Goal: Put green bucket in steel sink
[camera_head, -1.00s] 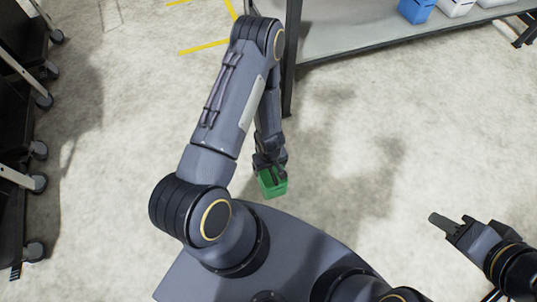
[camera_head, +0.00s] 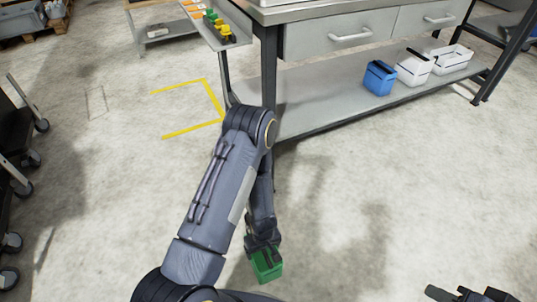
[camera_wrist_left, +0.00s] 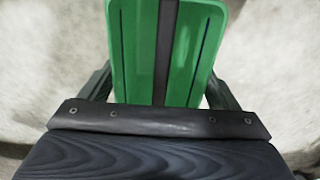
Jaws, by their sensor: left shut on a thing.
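The green bucket (camera_head: 267,266) hangs from my left gripper (camera_head: 263,246), low in the middle of the head view and above the floor. My left gripper is shut on it. In the left wrist view the green bucket (camera_wrist_left: 190,50) fills the top middle, with a dark strip down its centre and dark fingers on both sides. My right gripper (camera_head: 455,294) shows at the bottom right edge, partly cut off; its jaw state is unclear. I cannot make out a steel sink in these frames.
A workbench (camera_head: 350,75) with drawers stands ahead. Its lower shelf holds a blue bin (camera_head: 379,78) and white bins (camera_head: 414,68). A narrow side shelf (camera_head: 222,36) holds small coloured items. Dark wheeled carts (camera_head: 12,150) stand at left. The floor between is clear.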

